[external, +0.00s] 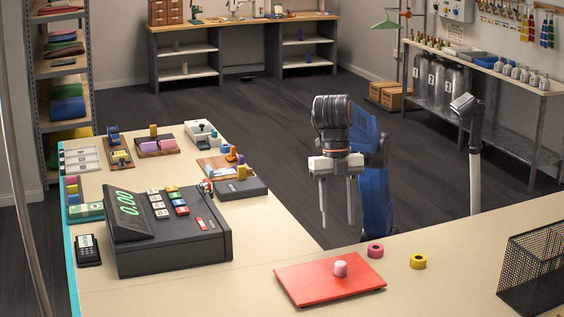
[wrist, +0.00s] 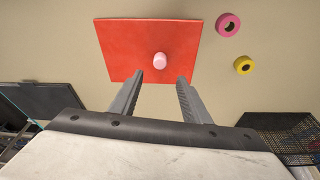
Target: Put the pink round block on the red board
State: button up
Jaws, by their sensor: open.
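The pink round block (external: 340,268) stands on the red board (external: 308,284), right of the board's middle in the external view. In the wrist view the block (wrist: 160,59) is on the red board (wrist: 120,45), toward the board's near right part. My gripper (external: 338,222) is open and empty above the counter, beyond the board. In the wrist view my fingertips (wrist: 160,78) are spread apart, one on each side of the block's line, and not touching it.
A pink ring (external: 375,251) and a yellow ring (external: 418,262) lie right of the board. A black mesh basket (external: 535,270) stands at the counter's right end. A cash register (external: 165,230) is at the left. The counter around the board is mostly clear.

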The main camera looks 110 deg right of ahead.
jog(key=s+d+f+m+t, duration=0.1)
jog(key=s+d+f+m, duration=0.15)
jog(key=d, duration=1.05)
jog(key=s+d+f+m+t+h, duration=0.1)
jog(key=d+f+m, duration=0.15)
jog(key=d, duration=0.95)
jog(key=s+d+f+m+t, duration=0.15)
jog(key=d+m, duration=0.25)
jog(key=d, duration=0.9)
jog(key=s+d+f+m+h, duration=0.1)
jog(key=s+d+f+m, duration=0.2)
jog(key=s+d+f, duration=0.7)
jog(key=s+d+f+m+h, duration=0.1)
jog(key=s+d+f+m, duration=0.3)
jog(key=s+d+f, duration=0.7)
notch_tip(320, 180, down, 6)
jog(key=shift+s+f+t, duration=0.2)
jog(key=shift+s+t, duration=0.25)
jog(key=shift+s, duration=0.45)
